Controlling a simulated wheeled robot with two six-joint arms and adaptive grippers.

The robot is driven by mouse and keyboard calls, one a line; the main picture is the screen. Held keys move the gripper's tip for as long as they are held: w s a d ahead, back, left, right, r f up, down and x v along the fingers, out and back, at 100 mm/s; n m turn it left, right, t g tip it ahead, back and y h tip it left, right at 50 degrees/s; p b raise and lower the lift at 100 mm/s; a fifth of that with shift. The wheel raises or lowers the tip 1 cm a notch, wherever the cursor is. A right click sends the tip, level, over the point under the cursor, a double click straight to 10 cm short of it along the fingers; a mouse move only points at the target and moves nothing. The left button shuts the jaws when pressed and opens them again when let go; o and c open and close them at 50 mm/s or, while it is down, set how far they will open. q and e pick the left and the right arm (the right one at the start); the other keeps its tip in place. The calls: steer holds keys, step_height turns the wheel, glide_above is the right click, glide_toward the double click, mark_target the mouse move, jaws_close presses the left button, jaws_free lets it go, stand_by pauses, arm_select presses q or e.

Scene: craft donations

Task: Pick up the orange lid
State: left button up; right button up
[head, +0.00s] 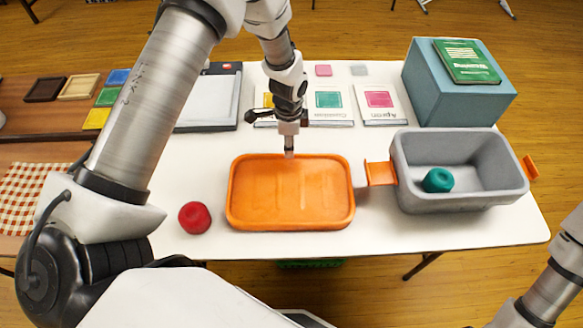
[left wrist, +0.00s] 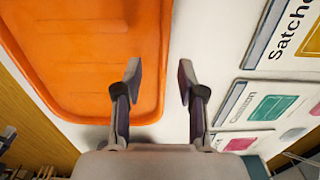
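The orange lid (head: 290,195) lies on the white table, left of the grey bin (head: 460,200). It is a shallow rounded rectangle with a raised rim. My left gripper (head: 289,154) points down at the middle of the lid's back rim. One finger is over the lid (left wrist: 80,50) and the other is over the white tabletop past the rim. I cannot tell whether the fingertips touch anything. My right gripper is out of view; only part of the right arm shows.
A red ball-like item (head: 195,217) sits just left of the lid. The grey bin holds a teal one (head: 438,180) and has orange side handles. Flat packets (head: 330,105) lie behind the lid. A blue box (head: 455,95) stands at the back right.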

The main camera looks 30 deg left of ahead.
arm_select(q)
steer(key=f, duration=0.2)
steer(key=w+f, duration=0.1)
steer(key=f, duration=0.1)
steer(key=shift+f+p, duration=0.3)
steer(key=shift+f, duration=0.05)
steer(key=shift+s+r, duration=0.1)
steer(key=shift+r, duration=0.05)
jaws_close()
